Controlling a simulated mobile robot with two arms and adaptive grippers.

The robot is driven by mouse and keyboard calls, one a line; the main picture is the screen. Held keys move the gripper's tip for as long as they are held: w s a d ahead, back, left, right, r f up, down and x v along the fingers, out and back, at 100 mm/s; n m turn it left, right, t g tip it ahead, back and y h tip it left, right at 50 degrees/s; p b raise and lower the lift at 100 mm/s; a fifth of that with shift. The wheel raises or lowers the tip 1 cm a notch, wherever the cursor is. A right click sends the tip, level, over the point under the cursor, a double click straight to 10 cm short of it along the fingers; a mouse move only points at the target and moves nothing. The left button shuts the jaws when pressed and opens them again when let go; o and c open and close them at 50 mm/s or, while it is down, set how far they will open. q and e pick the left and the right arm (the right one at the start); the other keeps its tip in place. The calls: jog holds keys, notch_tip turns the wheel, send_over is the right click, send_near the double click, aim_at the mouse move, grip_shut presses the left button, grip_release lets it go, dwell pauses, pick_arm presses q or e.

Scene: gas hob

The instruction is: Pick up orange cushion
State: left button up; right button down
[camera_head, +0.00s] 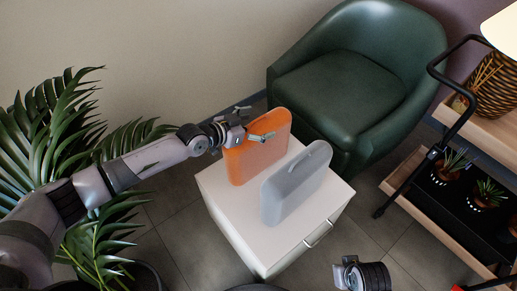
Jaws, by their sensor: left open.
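The orange cushion (259,155) stands upright on a small white cabinet (233,219) in the middle of the view. My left gripper (252,122) is open at the cushion's upper left part. One finger lies across the cushion's near face and the other shows behind its top edge. I cannot tell whether either finger touches it. My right gripper (347,273) is only partly in view at the bottom, apart from the cabinet, and its jaw state is unclear.
A grey cushion (296,183) stands upright just right of the orange one. A green armchair (342,88) is behind the cabinet. A plant (45,150) is at left. A shelved trolley (462,195) with small pots is at right. Tiled floor is clear between cabinet and trolley.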

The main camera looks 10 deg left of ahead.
pick_arm(q)
jog(key=shift+c, duration=0.5)
jog(key=c, duration=1.7)
jog(key=shift+c, duration=0.7)
jog(key=shift+r, duration=0.2)
